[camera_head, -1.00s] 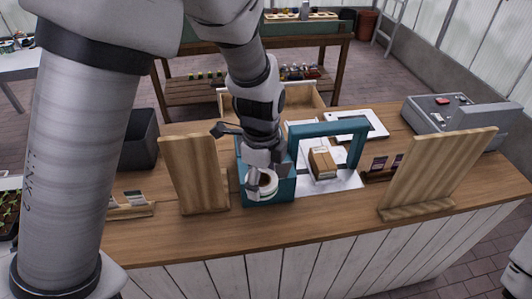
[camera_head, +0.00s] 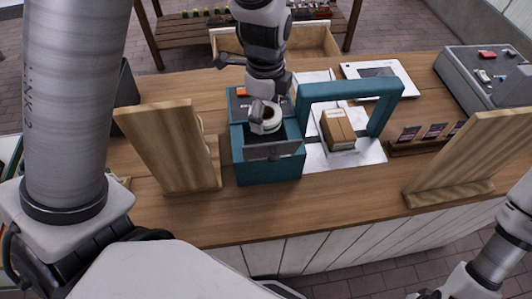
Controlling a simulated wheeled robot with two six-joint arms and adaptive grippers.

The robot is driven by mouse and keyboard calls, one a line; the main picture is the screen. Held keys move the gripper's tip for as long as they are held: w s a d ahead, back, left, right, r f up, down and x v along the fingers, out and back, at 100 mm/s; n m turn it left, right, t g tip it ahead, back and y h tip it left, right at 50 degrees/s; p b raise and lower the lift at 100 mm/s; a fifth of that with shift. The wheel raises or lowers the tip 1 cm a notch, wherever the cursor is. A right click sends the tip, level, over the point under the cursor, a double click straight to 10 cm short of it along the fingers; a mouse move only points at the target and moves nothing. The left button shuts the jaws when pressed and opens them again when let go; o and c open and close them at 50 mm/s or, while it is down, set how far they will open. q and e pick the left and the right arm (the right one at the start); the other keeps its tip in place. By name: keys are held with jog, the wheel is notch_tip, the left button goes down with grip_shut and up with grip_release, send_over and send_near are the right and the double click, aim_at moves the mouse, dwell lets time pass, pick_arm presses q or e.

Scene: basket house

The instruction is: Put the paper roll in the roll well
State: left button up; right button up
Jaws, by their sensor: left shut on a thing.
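The paper roll (camera_head: 265,122) is white with a dark core. My left gripper (camera_head: 262,108) is shut on it and holds it over the open top of a teal box (camera_head: 268,171), which appears to be the printer with the roll well. The box's dark lid (camera_head: 272,150) hangs open at its front. The gripper hides the inside of the well, so I cannot tell whether the roll touches it. My right gripper is not clearly seen; only part of my right arm shows at the lower right.
A teal arch (camera_head: 350,90) stands right of the box, with a cardboard carton (camera_head: 338,130) on a white plate under it. Wooden boards (camera_head: 168,147) (camera_head: 475,160) stand at both sides. A grey register (camera_head: 480,75) is at the right. The front counter (camera_head: 330,205) is clear.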

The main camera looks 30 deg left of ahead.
pick_arm(q)
jog(key=shift+f+b, duration=0.4)
jog(key=shift+f, duration=0.4)
jog(key=shift+w+a+f, duration=0.1)
jog(key=shift+f, duration=0.2)
notch_tip(320, 180, down, 10)
jog(key=shift+r+p, duration=0.2)
jog(key=shift+p, duration=0.7)
jog(key=shift+w, duration=0.15)
pick_arm(e)
jog(key=shift+w+a, duration=0.15)
jog(key=shift+w, duration=0.1)
pick_arm(q)
jog(key=shift+f+b, duration=0.2)
jog(key=shift+b, duration=0.1)
jog(key=o, duration=0.9)
jog(key=shift+o, duration=0.5)
pick_arm(e)
jog(key=shift+f, duration=0.25)
jog(key=shift+r, duration=0.1)
